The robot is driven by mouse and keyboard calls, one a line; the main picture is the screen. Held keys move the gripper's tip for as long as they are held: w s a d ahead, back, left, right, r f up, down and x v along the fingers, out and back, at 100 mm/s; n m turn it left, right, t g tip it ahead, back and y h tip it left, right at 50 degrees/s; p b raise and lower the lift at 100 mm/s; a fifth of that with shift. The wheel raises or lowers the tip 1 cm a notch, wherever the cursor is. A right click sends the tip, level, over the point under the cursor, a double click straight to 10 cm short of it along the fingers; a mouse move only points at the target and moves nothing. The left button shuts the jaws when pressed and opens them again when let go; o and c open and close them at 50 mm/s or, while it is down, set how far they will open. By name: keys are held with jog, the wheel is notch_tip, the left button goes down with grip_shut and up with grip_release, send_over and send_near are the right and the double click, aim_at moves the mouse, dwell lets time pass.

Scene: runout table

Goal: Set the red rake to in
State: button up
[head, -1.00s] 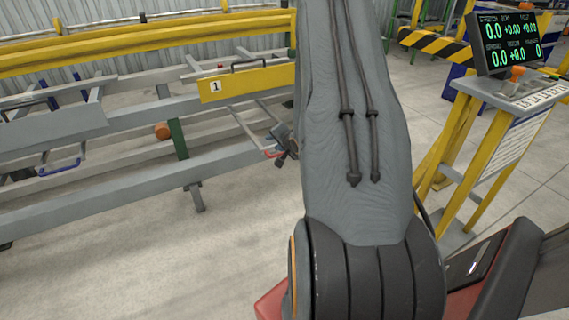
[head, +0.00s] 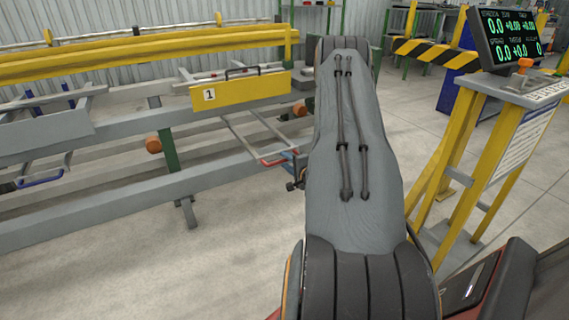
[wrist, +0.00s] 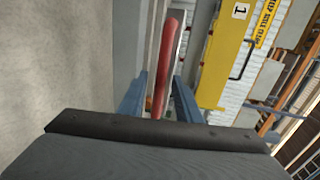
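The red rake's handle (head: 272,163) is a red bar at the near end of two grey rods, which stick out from the table below the yellow plate marked 1. In the wrist view the red handle (wrist: 167,60) runs up the picture between my gripper's two blue fingers. My gripper (wrist: 160,78) is open around the bar, with narrow gaps beside it. In the head view my arm hides most of the gripper; only a bluish part (head: 291,160) shows beside the handle's right end.
The yellow plate (head: 240,91) with a dark handle sits just above the rods. A blue-handled rake (head: 40,179) is at the left. Grey table rails (head: 110,195) run across the left. A yellow console stand (head: 490,160) with a display is at the right. The floor in front is clear.

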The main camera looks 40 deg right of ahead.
jog(key=shift+w+d+f, duration=0.1)
jog(key=shift+w, duration=0.4)
jog(key=shift+c, duration=0.3)
grip_shut()
jog(key=shift+w, duration=0.1)
